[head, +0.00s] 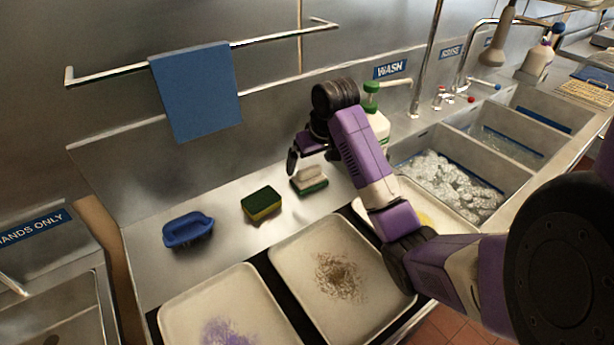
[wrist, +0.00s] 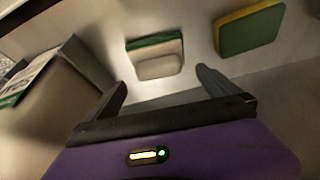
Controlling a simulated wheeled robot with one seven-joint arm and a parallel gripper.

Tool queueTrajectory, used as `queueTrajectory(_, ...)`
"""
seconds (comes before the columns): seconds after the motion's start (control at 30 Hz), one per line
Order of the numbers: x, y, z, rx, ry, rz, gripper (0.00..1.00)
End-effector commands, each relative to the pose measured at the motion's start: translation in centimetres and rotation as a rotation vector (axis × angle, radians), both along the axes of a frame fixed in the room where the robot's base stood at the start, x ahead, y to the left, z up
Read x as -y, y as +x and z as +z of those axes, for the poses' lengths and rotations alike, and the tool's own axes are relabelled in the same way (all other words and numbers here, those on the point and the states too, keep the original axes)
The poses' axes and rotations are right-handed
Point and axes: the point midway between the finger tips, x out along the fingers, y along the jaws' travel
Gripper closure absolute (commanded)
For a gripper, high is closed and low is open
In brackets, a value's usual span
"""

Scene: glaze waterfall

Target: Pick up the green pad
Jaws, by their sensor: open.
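Two green pads lie on the steel counter. One is a white block with a green layer (head: 310,180), beneath and just in front of my gripper; it also shows in the wrist view (wrist: 155,58). The other is a sponge with a dark green top and yellow body (head: 262,204), to its left in the head view and at the upper right of the wrist view (wrist: 249,29). My gripper (head: 311,160) is open and empty above the counter. In the wrist view its fingers (wrist: 162,80) point toward the white-and-green block, apart from it.
A green-capped bottle (head: 371,97) stands behind my arm. Stained trays (head: 290,262) lie along the front. Sinks (head: 440,150) are to the right. A blue towel (head: 196,90) hangs on a wall rail.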

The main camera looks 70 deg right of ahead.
Motion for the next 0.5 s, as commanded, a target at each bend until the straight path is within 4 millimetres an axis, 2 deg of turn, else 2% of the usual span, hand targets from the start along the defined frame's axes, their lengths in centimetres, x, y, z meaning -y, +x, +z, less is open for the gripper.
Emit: queueTrajectory(0.5,1.2,1.4,-5.7,0.0,0.0,0.001,0.0)
